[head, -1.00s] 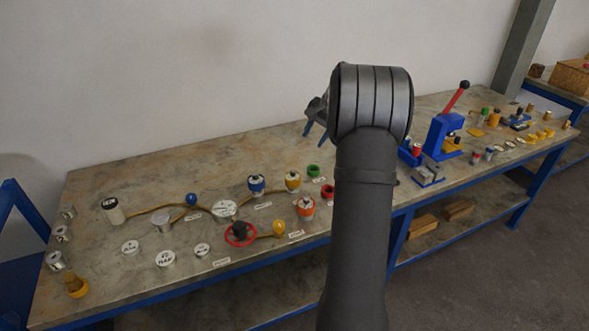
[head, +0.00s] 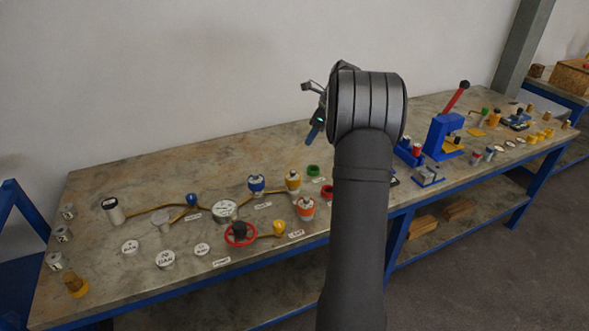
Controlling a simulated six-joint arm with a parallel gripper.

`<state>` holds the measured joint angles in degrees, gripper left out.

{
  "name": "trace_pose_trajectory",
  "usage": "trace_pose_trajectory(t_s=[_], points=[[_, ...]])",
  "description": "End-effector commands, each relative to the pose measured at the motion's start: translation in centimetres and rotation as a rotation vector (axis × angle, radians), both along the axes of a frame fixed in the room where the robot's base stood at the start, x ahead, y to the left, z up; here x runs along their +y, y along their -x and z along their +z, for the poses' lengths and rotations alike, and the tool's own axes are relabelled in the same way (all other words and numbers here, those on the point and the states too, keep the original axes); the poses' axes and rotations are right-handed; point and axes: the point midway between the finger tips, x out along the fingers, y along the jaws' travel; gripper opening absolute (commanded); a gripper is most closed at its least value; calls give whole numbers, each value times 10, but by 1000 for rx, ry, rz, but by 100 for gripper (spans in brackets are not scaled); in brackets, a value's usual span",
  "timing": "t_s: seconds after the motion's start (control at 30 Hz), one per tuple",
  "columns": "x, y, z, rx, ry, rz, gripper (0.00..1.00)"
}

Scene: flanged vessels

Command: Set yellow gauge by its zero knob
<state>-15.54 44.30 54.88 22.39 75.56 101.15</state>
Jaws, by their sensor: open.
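A small white gauge-like unit with a yellow band (head: 292,180) stands upright on the bench, right of a similar blue-banded one (head: 256,184). An orange-banded one (head: 305,207) stands in front of it. I cannot make out its zero knob or dial reading at this size. My gripper (head: 313,133) is above the back of the bench, up and to the right of the yellow-banded unit and apart from it. It is open and holds nothing that I can see.
A red handwheel (head: 239,233), a yellow ball knob (head: 279,227), a blue ball knob (head: 192,199) and pipes lie left and in front. Green (head: 313,170) and red (head: 326,191) rings sit to the right. A blue press (head: 445,132) stands farther right. The bench's back left is clear.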

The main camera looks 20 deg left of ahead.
Motion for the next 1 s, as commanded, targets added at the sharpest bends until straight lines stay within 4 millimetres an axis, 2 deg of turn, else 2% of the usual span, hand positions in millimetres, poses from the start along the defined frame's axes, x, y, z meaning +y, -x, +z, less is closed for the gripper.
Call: trace_pose_trajectory(t_s=[0.6,0.8,1.0], points=[[48,1,-118,2,1,5,40],[60,1,-144,0,0,4,40],[63,1,-153,-1,0,4,40]])
